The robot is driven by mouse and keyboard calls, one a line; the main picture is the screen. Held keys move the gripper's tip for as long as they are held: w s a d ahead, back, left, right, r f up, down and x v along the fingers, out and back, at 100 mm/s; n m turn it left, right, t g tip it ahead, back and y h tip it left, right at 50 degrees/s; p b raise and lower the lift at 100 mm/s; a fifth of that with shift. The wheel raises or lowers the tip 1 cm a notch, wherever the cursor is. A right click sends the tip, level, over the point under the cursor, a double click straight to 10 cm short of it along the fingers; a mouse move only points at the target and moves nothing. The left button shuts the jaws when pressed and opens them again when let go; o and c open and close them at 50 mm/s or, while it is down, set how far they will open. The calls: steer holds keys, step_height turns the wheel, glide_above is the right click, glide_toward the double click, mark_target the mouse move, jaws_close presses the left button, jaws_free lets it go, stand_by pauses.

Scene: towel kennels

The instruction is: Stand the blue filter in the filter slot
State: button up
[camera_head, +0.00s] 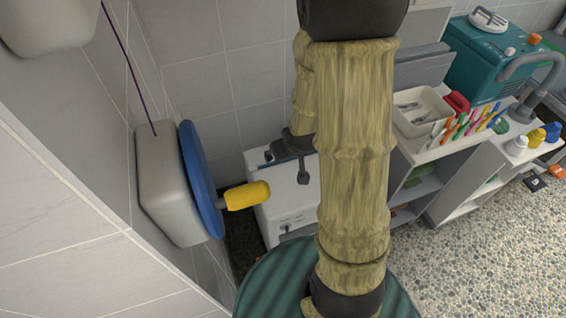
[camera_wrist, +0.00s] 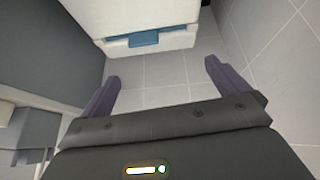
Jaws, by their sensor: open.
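My gripper (camera_wrist: 162,72) is open and empty in the wrist view, its two purple-grey fingers spread apart. Beyond the fingertips is a white box-shaped unit (camera_wrist: 150,18) with a dark horizontal slot and a blue piece in the middle of it (camera_wrist: 145,39). I cannot tell whether this blue piece is the filter or part of the unit. In the head view a white machine (camera_head: 290,205) stands low by the wall, partly hidden by my arm. No separate blue filter can be made out.
A blue disc (camera_head: 201,180) with a yellow handle (camera_head: 247,195) sticks out from a wall box on the left. A counter on the right holds a tray (camera_head: 421,111), coloured brushes, a teal machine (camera_head: 482,62) and a tap (camera_head: 532,68). Pebbled floor (camera_head: 470,265) is open at lower right.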

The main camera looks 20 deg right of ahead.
steer(key=s+a+r+g, duration=0.3)
steer(key=s+a+r, duration=0.2)
steer(key=s+r, duration=0.2)
steer(key=shift+s+r+m+y, duration=0.3)
steer(key=shift+s+m, duration=0.1)
steer(key=shift+s, duration=0.5)
steer(key=shift+a, duration=0.1)
steer(key=shift+c, duration=0.2)
